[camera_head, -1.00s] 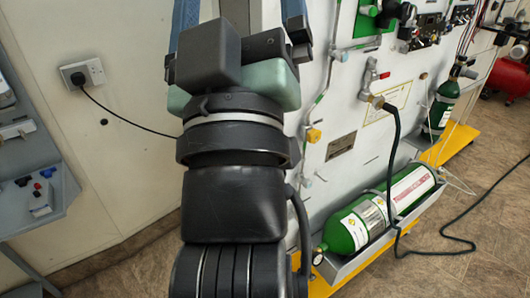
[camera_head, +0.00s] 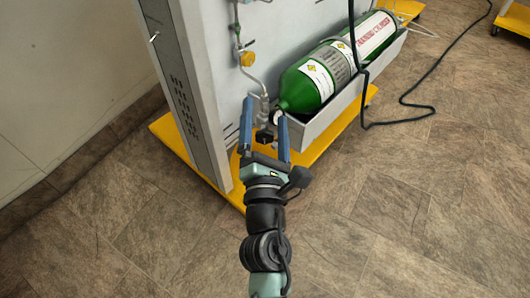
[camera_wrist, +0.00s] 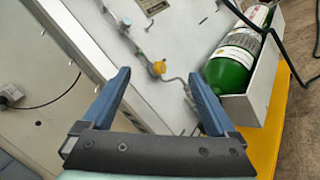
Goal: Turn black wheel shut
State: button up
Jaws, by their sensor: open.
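My gripper (camera_head: 265,112) is open. Its two blue fingers point at the lower front of the grey panel, beside the valve end of the green cylinder (camera_head: 308,84). In the wrist view, my gripper (camera_wrist: 160,77) has nothing between its fingers, with the panel beyond. The cylinder (camera_wrist: 228,72) is just past the right fingertip there. A small dark part (camera_head: 264,136) shows between the fingers in the head view. I cannot tell whether it is the black wheel or part of my gripper. No black wheel is clear in the wrist view; the cylinder's valve end is partly hidden by the right finger.
The cylinder lies in a grey tray (camera_head: 326,124) over a yellow base (camera_head: 318,151). A yellow knob (camera_head: 248,59) and thin metal pipe are on the panel (camera_head: 215,40) above. A black hose (camera_head: 398,123) trails across the floor at right. The front floor (camera_head: 400,220) is clear.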

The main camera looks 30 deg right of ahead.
aim_at(265, 138)
notch_tip(265, 138, down, 18)
jog(key=s+a+n+g+y+b, duration=0.1)
jog(key=s+n+g+b, duration=0.1)
jog(key=n+b, duration=0.4)
jog(key=b+x, duration=0.2)
jog(key=x, duration=1)
jog(key=shift+w+r, duration=0.25)
jog(key=shift+w, duration=0.05)
jog(key=shift+a, duration=0.1)
jog(key=c, duration=1.4)
jog(key=shift+o, duration=0.2)
